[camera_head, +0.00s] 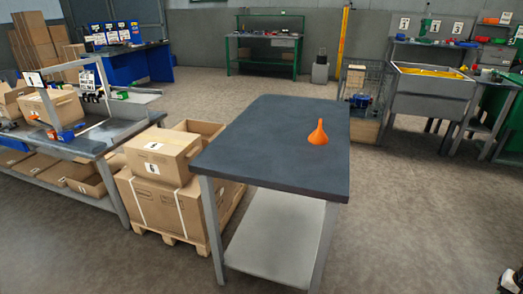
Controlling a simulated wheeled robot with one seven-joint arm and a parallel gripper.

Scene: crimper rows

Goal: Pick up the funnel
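An orange funnel (318,136) stands on the dark grey top of a metal table (265,150) in the head view. Its wide mouth is down on the surface and its narrow spout points up. It is right of the middle of the tabletop, near the right edge. Nothing touches it except the table.
The rest of the tabletop is bare. Cardboard boxes (165,155) on a pallet stand close against the table's left side. A grey workbench (110,133) with boxes stands farther left. Open floor (420,220) lies to the right of the table.

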